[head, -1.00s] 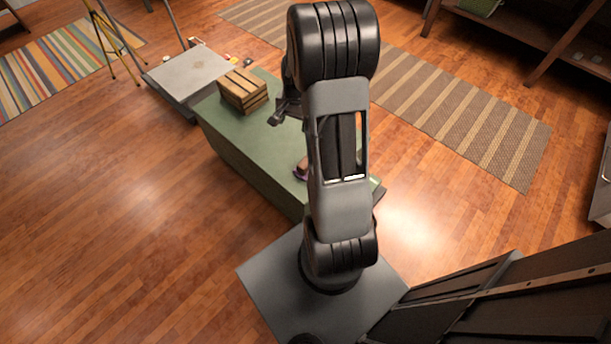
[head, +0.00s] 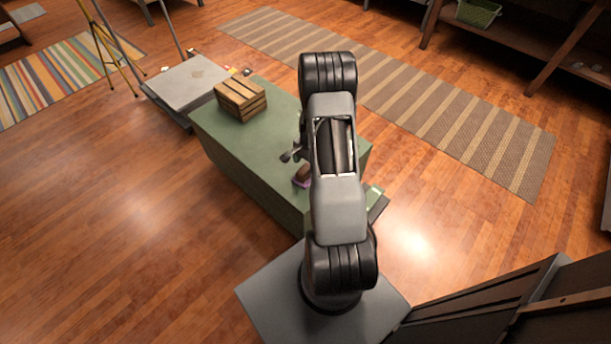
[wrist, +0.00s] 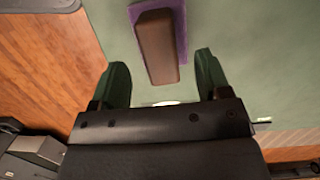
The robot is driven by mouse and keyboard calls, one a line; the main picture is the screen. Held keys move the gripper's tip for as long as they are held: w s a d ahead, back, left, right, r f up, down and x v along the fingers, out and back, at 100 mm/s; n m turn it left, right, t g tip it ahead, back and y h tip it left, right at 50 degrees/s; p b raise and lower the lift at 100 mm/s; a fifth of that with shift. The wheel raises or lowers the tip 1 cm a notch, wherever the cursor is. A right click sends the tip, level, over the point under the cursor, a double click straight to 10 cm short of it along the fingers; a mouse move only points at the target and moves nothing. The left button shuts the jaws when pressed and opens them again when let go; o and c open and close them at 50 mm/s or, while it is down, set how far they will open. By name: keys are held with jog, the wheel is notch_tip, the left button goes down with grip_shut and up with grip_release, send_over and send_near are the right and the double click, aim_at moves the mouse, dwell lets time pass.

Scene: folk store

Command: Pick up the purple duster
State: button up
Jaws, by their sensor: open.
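The purple duster (wrist: 183,25) lies on the green table in the wrist view, a brown block-shaped back on a purple pad. In the head view the duster (head: 300,182) shows near the table's front end, partly hidden by my arm. My gripper (wrist: 160,70) is open, with one dark green finger to each side of the duster's near end. The duster extends beyond the fingertips toward the top of the view. In the head view my gripper (head: 290,156) is mostly hidden behind my arm, above the table.
The green table (head: 255,165) carries a wooden crate (head: 241,98) at its far end. A grey platform cart (head: 190,80) stands beyond it. A white round thing (wrist: 168,103) partly shows behind my gripper. Wooden floor is clear to the left.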

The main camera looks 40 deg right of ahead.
aim_at(305, 171)
jog(key=shift+a+f+b, duration=0.15)
jog(key=shift+f+b, duration=0.3)
jog(key=shift+f, duration=0.9)
jog(key=shift+a+f+b, duration=0.1)
jog(key=shift+f+b, duration=0.35)
jog(key=shift+f, duration=0.9)
jog(key=shift+r, duration=0.1)
jog(key=c, duration=1)
